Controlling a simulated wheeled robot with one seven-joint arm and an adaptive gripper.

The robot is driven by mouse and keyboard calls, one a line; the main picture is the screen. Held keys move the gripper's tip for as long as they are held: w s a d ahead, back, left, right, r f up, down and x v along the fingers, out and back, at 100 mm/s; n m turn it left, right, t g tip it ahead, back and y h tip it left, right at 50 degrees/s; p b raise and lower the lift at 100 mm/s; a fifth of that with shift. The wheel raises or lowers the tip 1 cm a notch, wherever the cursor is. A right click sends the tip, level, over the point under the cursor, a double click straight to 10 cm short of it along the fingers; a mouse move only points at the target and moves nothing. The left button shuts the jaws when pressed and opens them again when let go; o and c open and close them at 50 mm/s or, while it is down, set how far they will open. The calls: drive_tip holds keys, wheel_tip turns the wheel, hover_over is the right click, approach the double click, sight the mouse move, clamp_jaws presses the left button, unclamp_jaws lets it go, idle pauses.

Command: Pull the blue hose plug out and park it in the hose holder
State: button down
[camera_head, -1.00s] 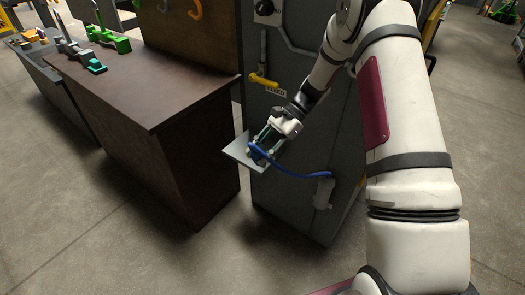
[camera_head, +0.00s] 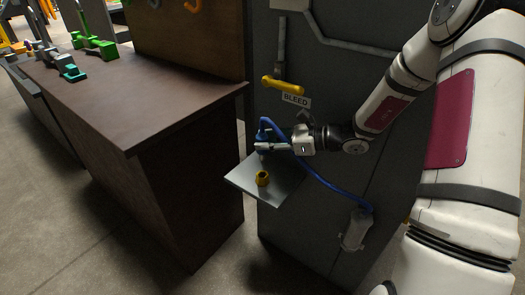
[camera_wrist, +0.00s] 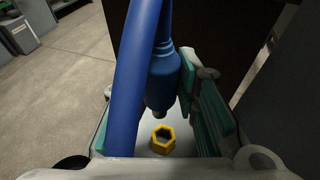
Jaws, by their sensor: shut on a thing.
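The blue hose plug (camera_head: 263,137) is held in my gripper (camera_head: 262,147), clear above a grey shelf plate (camera_head: 279,190). The wrist view shows the plug (camera_wrist: 162,82) pointing down between teal finger pads, its tip apart from a yellow hexagonal socket (camera_wrist: 163,138). That socket (camera_head: 263,178) stands empty on the plate in the head view. The blue hose (camera_head: 325,181) loops from the plug down to a grey fitting (camera_head: 356,229) on the cabinet side. I cannot tell which part is the hose holder.
The grey cabinet (camera_head: 300,215) has a yellow-handled valve (camera_head: 283,86) above a BLEED label (camera_head: 296,100). A brown workbench (camera_head: 130,105) stands left, with green (camera_head: 93,43) and teal (camera_head: 74,73) pieces on it. Floor is free in front.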

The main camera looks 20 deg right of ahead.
drive_tip(key=shift+w+d, duration=0.1)
drive_tip(key=shift+w, duration=0.25)
drive_tip(key=shift+r, duration=0.1)
drive_tip(key=shift+f+b, duration=1.7)
drive_tip(key=shift+f, duration=1.25)
drive_tip(key=shift+f+b, duration=1)
drive_tip(key=shift+f, duration=1.05)
drive_tip(key=c, duration=1.2)
unclamp_jaws()
drive_tip(key=shift+o, duration=0.2)
wheel_tip(320, 180, up, 10)
drive_tip(key=shift+r, duration=0.1)
drive_tip(key=shift+s, duration=0.1)
